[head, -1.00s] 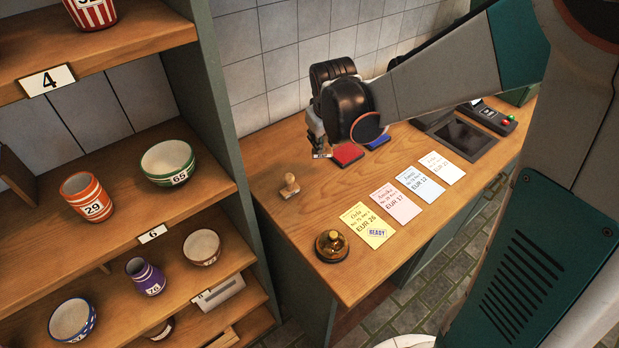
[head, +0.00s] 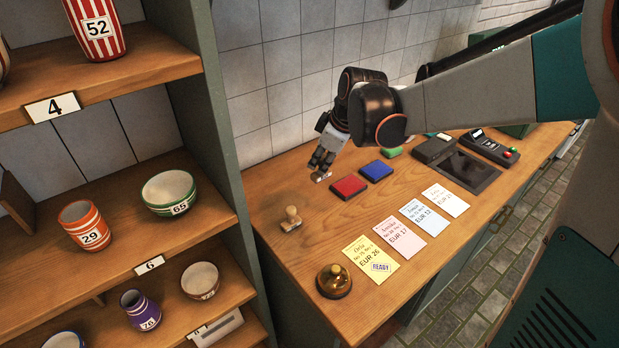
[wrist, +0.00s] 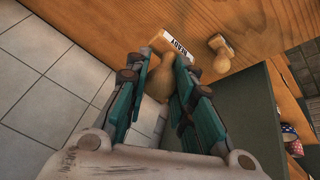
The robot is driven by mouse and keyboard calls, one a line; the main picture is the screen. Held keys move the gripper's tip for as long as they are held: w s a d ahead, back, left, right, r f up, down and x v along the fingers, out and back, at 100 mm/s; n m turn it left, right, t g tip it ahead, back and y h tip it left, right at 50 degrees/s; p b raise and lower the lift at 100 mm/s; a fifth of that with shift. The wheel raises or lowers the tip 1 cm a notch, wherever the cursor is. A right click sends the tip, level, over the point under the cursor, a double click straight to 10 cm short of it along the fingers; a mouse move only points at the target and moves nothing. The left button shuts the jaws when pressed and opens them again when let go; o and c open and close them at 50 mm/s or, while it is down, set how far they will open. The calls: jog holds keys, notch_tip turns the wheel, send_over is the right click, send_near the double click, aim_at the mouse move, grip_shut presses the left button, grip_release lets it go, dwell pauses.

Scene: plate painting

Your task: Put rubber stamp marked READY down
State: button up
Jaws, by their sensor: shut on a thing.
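My gripper (head: 321,172) is shut on the rubber stamp marked READY. In the wrist view, the fingers (wrist: 158,66) close around its wooden handle (wrist: 159,76), and the white READY label (wrist: 178,48) shows beyond the fingertips. In the head view only a small part of the stamp (head: 322,178) shows under the fingers, over the counter's back part (head: 262,195), left of the red ink pad (head: 349,187). I cannot tell whether the stamp touches the counter.
A second wooden stamp (head: 291,219) stands on the counter, left of and nearer than my gripper. A blue pad (head: 376,171) and a green pad (head: 391,152) lie to the right. Several price cards (head: 371,261) and a brass bell (head: 334,281) are in front. A shelf (head: 215,130) stands left.

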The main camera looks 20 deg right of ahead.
notch_tip(320, 180, down, 12)
jog(key=b, duration=0.3)
jog(key=shift+b, duration=0.4)
jog(key=shift+f, duration=0.15)
jog(key=o, duration=0.9)
jog(key=p+v, duration=0.4)
jog(key=v, duration=0.7)
jog(key=shift+s+a+r+m+t+h, duration=0.4)
jog(key=shift+s+r+m, duration=1)
jog(key=shift+s, duration=1.9)
jog(key=shift+s+a+r+m+t+h, duration=0.25)
jog(key=shift+s+r+m+t, duration=0.4)
jog(key=shift+s+m, duration=2.05)
jog(key=shift+s+a+r+m+t+h, duration=0.3)
jog(key=shift+s+r+m, duration=0.85)
jog(key=shift+s, duration=2.8)
